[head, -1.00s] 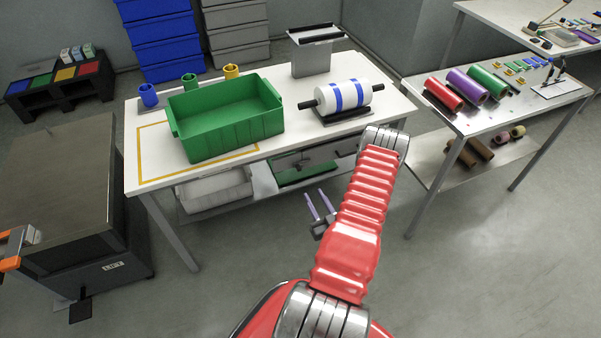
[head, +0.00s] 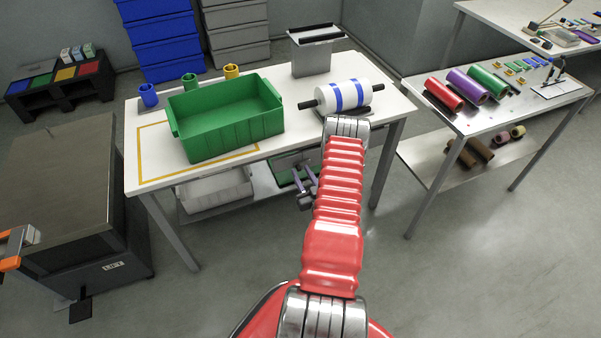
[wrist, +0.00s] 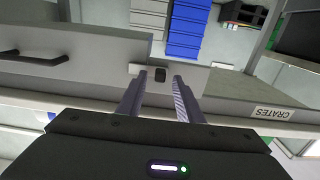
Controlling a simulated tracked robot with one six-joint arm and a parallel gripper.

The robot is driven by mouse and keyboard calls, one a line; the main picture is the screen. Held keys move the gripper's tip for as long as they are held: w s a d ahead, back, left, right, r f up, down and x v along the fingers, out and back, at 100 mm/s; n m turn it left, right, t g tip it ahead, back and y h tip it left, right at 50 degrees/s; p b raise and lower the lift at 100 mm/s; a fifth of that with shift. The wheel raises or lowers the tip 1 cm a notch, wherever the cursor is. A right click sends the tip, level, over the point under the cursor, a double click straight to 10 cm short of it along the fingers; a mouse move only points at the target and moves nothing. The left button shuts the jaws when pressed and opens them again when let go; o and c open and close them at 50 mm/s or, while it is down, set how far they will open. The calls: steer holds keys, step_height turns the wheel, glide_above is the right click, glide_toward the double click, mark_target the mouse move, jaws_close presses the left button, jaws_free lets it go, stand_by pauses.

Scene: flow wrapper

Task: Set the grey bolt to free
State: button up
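In the wrist view, a small dark knob (wrist: 160,73) sits on a light grey plate (wrist: 190,76) beside a grey panel under the table; it looks like the grey bolt, but its setting cannot be told. My gripper (wrist: 160,76) is open and empty, its two purple-grey fingers apart with the knob between their tips in the picture. I cannot tell whether they touch it. In the head view my gripper (head: 301,170) is at the table's front, partly behind my red arm, and the bolt cannot be made out.
The grey panel (wrist: 80,46) carries a black bar handle (wrist: 32,58). The white table (head: 152,180) bears a green crate (head: 225,130) and a striped roll (head: 345,96). Open floor lies in front.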

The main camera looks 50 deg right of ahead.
steer(key=shift+w+d, duration=0.3)
steer(key=shift+w, duration=0.3)
steer(key=shift+c, duration=0.5)
jaws_close()
